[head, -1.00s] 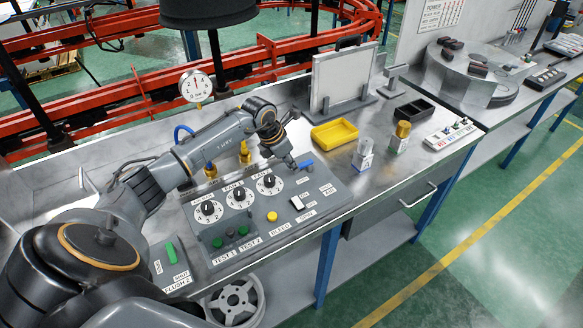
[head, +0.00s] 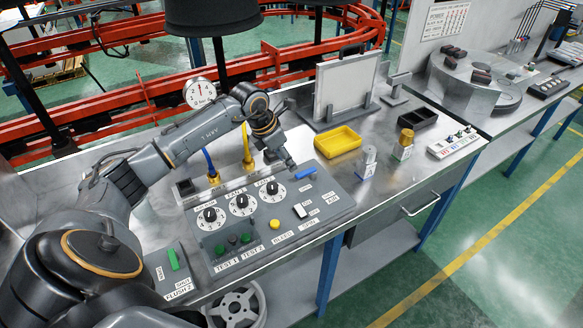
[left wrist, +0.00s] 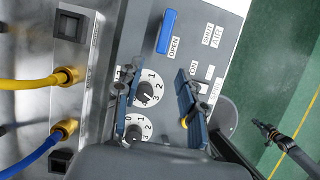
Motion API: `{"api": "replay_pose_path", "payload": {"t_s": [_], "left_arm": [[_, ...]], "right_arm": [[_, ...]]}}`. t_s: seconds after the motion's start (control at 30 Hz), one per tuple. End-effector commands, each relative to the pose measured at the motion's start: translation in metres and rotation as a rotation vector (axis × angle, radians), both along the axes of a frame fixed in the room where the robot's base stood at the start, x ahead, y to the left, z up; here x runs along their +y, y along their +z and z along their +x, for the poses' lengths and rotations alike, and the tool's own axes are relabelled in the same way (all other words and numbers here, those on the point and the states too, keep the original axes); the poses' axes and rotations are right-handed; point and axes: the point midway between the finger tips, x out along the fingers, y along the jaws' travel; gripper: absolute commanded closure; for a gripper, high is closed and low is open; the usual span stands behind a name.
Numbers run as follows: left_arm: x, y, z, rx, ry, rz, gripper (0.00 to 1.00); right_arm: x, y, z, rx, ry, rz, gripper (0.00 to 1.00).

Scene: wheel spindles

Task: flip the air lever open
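The air lever is a blue bar (head: 305,173) at the far right corner of the grey control panel (head: 335,204). In the left wrist view the blue lever (left wrist: 167,31) lies beside an OPEN label, above and ahead of the fingers. My left gripper (head: 289,163) hovers over the panel's back edge, just left of the lever. In the left wrist view its two fingers (left wrist: 159,106) are apart with nothing between them, over the dials. A dark jointed part, probably my right gripper (left wrist: 268,133), shows over the floor; its fingers are too small to judge.
Dials (head: 242,204), a white switch (head: 299,211) and a yellow button (head: 275,224) sit on the panel. Yellow and blue hoses (left wrist: 38,80) rise behind it. A yellow tray (head: 337,140) and a framed board (head: 345,88) stand beyond.

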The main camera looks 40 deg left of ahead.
Motion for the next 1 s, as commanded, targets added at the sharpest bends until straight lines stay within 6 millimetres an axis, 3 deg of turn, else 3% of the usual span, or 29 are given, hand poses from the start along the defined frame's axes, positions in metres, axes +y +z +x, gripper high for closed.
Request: {"api": "replay_pose_path", "payload": {"t_s": [0.1, 0.33, 1.0], "left_arm": [[0.004, 0.023, -0.009, -0.001, 0.000, 0.002, 0.60], [0.008, 0.047, -0.018, 0.000, 0.000, 0.000, 0.60], [0.003, 0.048, -0.018, -0.005, -0.006, -0.014, 0.60]], "right_arm": [[0.000, 0.000, 0.000, 0.000, 0.000, 0.000, 1.00], [0.000, 0.000, 0.000, 0.000, 0.000, 0.000, 1.00], [0.000, 0.000, 0.000, 0.000, 0.000, 0.000, 1.00]]}}
